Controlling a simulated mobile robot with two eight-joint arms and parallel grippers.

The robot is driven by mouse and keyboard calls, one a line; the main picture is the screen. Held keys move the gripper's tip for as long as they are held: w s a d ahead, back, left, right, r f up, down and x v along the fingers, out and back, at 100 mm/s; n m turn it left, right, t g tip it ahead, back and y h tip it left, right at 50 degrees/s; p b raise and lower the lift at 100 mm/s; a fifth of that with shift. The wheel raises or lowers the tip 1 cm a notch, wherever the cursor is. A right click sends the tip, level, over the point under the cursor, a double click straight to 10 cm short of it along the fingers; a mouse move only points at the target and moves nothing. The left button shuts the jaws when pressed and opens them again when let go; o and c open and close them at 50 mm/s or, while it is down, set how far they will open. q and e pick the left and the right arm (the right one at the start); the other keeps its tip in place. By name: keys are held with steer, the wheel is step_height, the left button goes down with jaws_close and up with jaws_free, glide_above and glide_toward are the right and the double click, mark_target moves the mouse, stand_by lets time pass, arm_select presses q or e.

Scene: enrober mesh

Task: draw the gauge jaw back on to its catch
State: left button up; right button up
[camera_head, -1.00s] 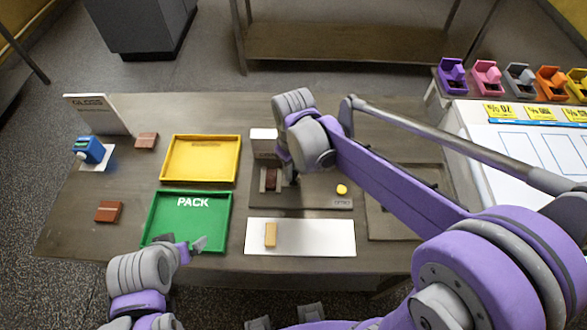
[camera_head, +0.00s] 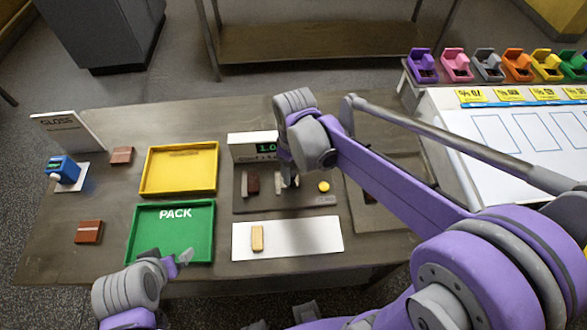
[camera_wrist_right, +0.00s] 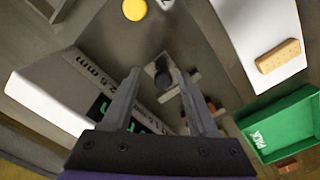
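The gauge (camera_head: 300,207) is a dark plate with a white display block (camera_head: 240,150) showing green digits. A dark brown piece (camera_head: 253,184) sits at its left jaw. The pale sliding jaw (camera_head: 280,184) stands to the right, with a gap between it and the piece. My right gripper (camera_head: 291,181) is low over the sliding jaw. In the right wrist view its fingers (camera_wrist_right: 161,80) are apart, with the jaw's dark knob (camera_wrist_right: 162,77) between them; contact is unclear. The catch cannot be made out. My left gripper (camera_head: 168,257) is open and empty by the green tray.
A yellow tray (camera_head: 146,190) and green PACK tray (camera_head: 131,240) lie left of the gauge. A biscuit (camera_head: 257,239) lies on a white mat (camera_head: 305,238) in front. A yellow button (camera_head: 324,186) is right of the jaw. Brown blocks (camera_head: 88,232) lie far left.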

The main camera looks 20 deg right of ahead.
steer(key=shift+a, duration=0.1)
arm_select(q)
steer(key=shift+w+r+p, duration=0.25)
steer(key=shift+r+p, duration=0.1)
steer(key=shift+r, duration=0.2)
arm_select(e)
step_height(320, 180, up, 11)
steer(key=shift+f, duration=0.1)
arm_select(q)
steer(key=shift+s, duration=0.1)
arm_select(e)
steer(key=m+t, duration=0.5)
glide_toward(294, 174)
steer(key=s+f, duration=0.1)
steer(key=s, duration=0.1)
steer(key=s+d+f, duration=0.1)
steer(key=s+f, duration=0.3)
steer(key=shift+s+d+f, duration=0.1)
steer(key=shift+s+d, duration=0.2)
steer(key=shift+s+f+m+t, duration=0.35)
steer(key=shift+f+m+t, duration=0.05)
steer(key=shift+f, duration=0.1)
